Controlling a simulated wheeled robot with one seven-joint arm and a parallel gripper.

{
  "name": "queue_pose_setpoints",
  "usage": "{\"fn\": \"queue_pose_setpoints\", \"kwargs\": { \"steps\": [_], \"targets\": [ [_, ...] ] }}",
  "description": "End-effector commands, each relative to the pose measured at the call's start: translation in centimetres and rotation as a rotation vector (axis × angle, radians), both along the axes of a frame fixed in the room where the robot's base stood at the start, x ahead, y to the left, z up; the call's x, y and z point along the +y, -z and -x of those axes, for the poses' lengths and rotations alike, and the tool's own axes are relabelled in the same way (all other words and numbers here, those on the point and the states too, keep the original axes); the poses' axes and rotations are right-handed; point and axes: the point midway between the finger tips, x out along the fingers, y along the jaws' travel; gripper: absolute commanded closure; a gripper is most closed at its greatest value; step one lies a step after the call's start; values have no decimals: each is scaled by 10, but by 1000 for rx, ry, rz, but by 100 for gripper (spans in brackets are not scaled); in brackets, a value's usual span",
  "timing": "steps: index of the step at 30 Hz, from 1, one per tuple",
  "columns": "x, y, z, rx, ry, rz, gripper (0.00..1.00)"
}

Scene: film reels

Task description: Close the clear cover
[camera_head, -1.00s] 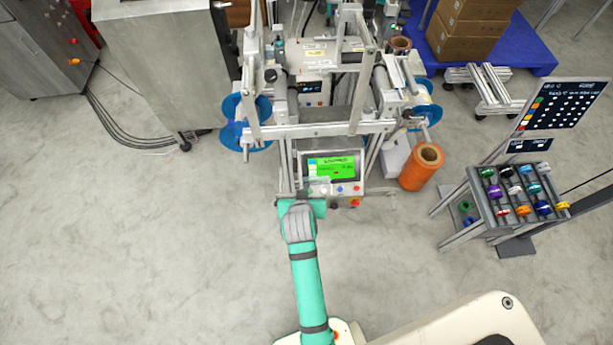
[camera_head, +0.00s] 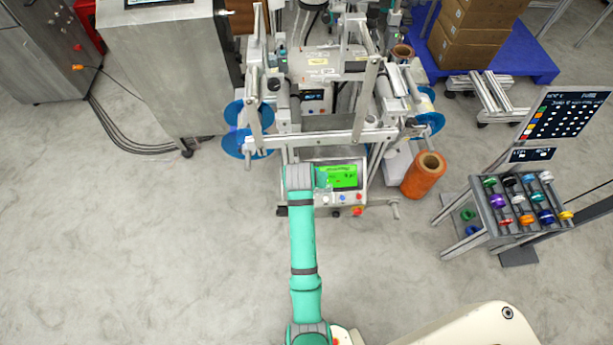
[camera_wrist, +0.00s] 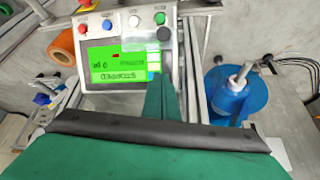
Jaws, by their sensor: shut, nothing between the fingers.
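In the wrist view, my gripper (camera_wrist: 156,80) is a narrow green shape in front of the right edge of the screen (camera_wrist: 112,66). It is shut and empty. I cannot tell whether it touches the box.
An orange roll (camera_head: 424,176) stands to the machine's right. A rack of coloured spools (camera_head: 525,200) is further right. A grey metal cabinet (camera_head: 170,65) stands at the left. The floor in front is clear. The wrist view shows a blue reel (camera_wrist: 238,95) at the right.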

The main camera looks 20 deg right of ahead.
Motion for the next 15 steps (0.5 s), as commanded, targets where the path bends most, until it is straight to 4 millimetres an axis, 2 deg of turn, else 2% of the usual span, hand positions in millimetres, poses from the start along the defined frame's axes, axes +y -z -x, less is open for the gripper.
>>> {"fn": "queue_pose_setpoints", "kwargs": {
  "steps": [6,9,15],
  "targets": [
    [-15,36,-14,3,7,-1,100],
    [-5,45,-2,3,2,1,100],
    [5,57,7,1,-2,1,100]
  ]
}}
